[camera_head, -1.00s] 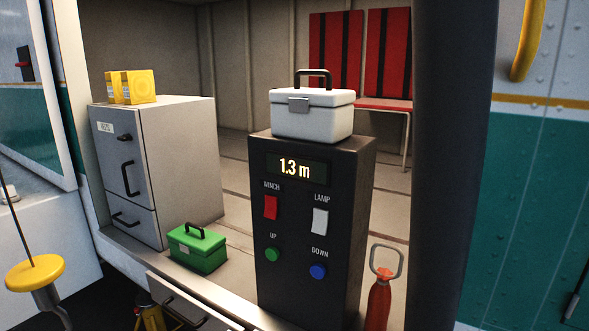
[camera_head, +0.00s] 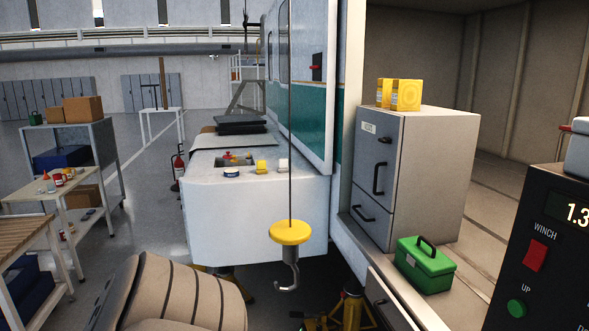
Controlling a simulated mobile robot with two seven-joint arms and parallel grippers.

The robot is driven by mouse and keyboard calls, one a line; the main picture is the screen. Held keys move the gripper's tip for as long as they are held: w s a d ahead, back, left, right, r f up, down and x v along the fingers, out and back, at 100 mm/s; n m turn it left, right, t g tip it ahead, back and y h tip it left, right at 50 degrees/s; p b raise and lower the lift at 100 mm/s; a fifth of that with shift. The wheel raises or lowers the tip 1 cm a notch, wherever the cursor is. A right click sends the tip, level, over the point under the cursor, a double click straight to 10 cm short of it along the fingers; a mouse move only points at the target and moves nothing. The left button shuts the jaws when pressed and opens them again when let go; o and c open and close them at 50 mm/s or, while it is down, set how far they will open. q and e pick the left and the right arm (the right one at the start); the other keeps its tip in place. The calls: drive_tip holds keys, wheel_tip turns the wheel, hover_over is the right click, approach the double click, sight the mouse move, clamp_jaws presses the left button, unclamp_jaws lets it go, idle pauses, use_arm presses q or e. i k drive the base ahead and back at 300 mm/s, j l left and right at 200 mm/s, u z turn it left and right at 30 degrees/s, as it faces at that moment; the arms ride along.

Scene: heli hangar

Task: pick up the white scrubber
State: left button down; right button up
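I cannot single out the white scrubber for sure. A small white block (camera_head: 283,164) sits on the white nose deck of the helicopter (camera_head: 225,210), right of a small yellow block (camera_head: 261,167). It is too small to tell what it is. Neither of my grippers is in view.
A winch hook under a yellow disc (camera_head: 290,233) hangs in front of the nose. A grey cabinet (camera_head: 430,165), a green toolbox (camera_head: 425,264) and the black winch panel (camera_head: 545,240) stand at right. Shelves and a cart (camera_head: 65,190) stand at left. Grey floor shows between.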

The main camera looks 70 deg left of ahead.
sight(282, 163)
drive_tip(key=u, duration=2.4)
drive_tip(key=i+j, duration=0.45)
drive_tip(key=i+j+z, duration=0.1)
drive_tip(key=i+j, duration=0.35)
drive_tip(key=j, duration=0.15)
drive_tip(key=i+j, duration=0.45)
drive_tip(key=i+j+z, duration=0.15)
drive_tip(key=i+j, duration=0.25)
drive_tip(key=j, duration=0.25)
